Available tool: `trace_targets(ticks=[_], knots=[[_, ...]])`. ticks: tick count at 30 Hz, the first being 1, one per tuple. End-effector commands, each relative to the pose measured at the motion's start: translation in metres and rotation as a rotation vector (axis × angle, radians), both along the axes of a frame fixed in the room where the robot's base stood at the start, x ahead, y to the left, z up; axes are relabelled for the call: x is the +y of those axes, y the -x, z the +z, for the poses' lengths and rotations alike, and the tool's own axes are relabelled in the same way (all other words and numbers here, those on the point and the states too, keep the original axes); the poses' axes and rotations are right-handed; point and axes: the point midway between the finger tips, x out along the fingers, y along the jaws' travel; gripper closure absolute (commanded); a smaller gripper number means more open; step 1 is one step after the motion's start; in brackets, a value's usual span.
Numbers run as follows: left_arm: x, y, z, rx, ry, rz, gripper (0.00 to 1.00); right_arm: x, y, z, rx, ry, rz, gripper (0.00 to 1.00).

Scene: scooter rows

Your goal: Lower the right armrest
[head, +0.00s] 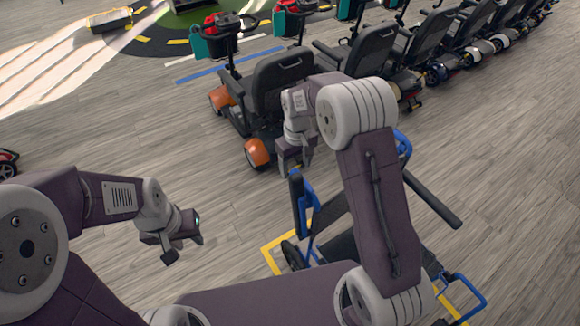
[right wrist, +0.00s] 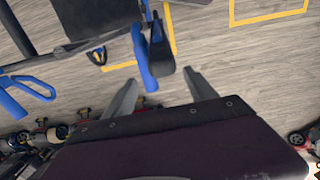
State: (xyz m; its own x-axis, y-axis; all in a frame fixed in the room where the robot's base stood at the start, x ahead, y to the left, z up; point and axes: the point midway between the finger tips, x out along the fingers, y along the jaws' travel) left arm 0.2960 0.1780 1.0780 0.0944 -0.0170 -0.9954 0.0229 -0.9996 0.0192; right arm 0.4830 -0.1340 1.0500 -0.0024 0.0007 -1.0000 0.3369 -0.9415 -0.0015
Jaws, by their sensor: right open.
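A blue-framed wheelchair (head: 338,240) stands at the lower middle of the head view, largely hidden behind my right arm. A raised armrest with a blue bar and dark pad (head: 301,200) sticks up at its left side. It also shows in the right wrist view (right wrist: 160,52), just beyond my fingers. My right gripper (head: 294,160) is open and empty, close above the armrest's tip in the head view; it also shows in the right wrist view (right wrist: 162,88). Contact is not visible. My left gripper (head: 184,250) appears open and empty over bare floor.
A scooter with orange fenders (head: 257,152) and a dark seat stands behind my right gripper. A row of further scooters (head: 425,45) runs to the upper right. Yellow floor lines (head: 270,262) mark the wheelchair's spot. Open wood floor lies at the left and right.

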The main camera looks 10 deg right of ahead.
Motion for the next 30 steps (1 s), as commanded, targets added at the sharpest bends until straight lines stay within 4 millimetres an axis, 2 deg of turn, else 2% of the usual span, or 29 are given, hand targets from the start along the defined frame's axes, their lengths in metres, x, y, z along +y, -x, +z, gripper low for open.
trace_targets(ticks=[1, 8, 11, 18, 21, 25, 30], knots=[[0.0, 0.0, 0.006, 0.0, 0.0, 0.0, 0.64, 0.001, 0.001, 0.004, 0.007, 0.0, 0.003, 0.35], [0.0, 0.0, 0.007, 0.001, 0.0, 0.0, 0.64, 0.002, 0.002, 0.0, 0.009, 0.001, 0.005, 0.35], [0.0, 0.0, 0.011, 0.001, 0.0, 0.0, 0.64, 0.002, 0.003, -0.014, 0.012, 0.001, 0.005, 0.35], [0.0, 0.0, 0.023, 0.0, 0.0, 0.0, 0.64, 0.002, 0.004, -0.063, 0.012, 0.001, 0.005, 0.35], [0.0, 0.0, 0.026, 0.0, 0.0, 0.0, 0.64, 0.002, 0.004, -0.077, 0.01, 0.001, 0.005, 0.35], [0.0, 0.0, 0.027, 0.0, 0.0, 0.0, 0.64, 0.002, 0.003, -0.087, 0.008, 0.001, 0.005, 0.35], [0.0, 0.0, 0.026, 0.0, 0.0, 0.0, 0.64, 0.002, 0.003, -0.088, 0.007, 0.0, 0.005, 0.35]])
